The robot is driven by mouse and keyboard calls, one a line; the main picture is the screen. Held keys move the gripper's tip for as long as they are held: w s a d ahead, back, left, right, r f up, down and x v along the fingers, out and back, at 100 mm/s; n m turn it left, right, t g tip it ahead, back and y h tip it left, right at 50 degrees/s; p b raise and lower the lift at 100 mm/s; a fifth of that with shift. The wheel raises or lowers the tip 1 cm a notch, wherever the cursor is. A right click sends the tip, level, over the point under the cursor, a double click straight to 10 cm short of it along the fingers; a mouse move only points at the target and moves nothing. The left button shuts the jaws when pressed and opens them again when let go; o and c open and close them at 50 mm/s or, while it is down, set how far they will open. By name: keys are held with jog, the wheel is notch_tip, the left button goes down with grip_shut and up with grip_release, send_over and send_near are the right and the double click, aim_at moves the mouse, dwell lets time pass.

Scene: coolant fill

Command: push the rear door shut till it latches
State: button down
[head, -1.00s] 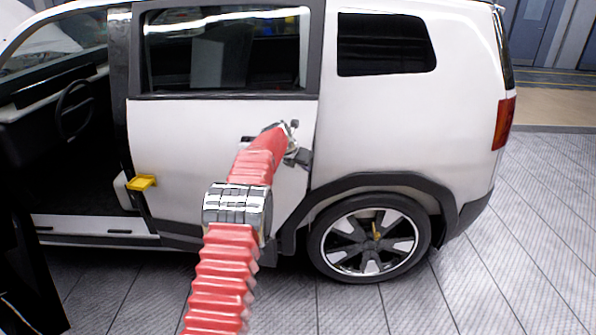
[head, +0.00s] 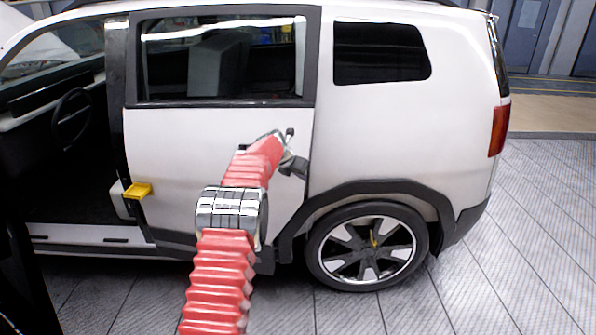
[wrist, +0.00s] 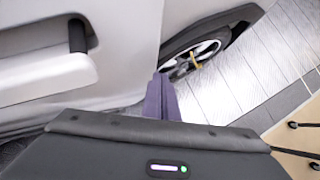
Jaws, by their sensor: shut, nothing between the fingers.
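The rear door (head: 165,150) is the white panel with a dark window in the middle of the head view. It stands nearly flush with the white body behind it; whether it is latched cannot be told. Its handle (wrist: 45,78) shows at the left of the wrist view. My gripper (wrist: 159,90) is shut and empty, its purple fingers pointing toward the lower rear edge of the door panel in the wrist view. In the head view my red arm covers part of the door, its end near the rear edge. Contact with the door cannot be told.
The rear wheel (head: 367,246) and its dark arch lie right of the door. A yellow piece (head: 138,190) sits at the door's front edge. The front doorway at the left is open, with a steering wheel (head: 71,115) inside. The floor right of the car is clear.

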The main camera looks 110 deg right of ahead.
jog(key=w+a+r, duration=0.4)
jog(key=a+r, duration=0.4)
jog(key=shift+w, duration=0.35)
dwell(0.4)
dwell(0.5)
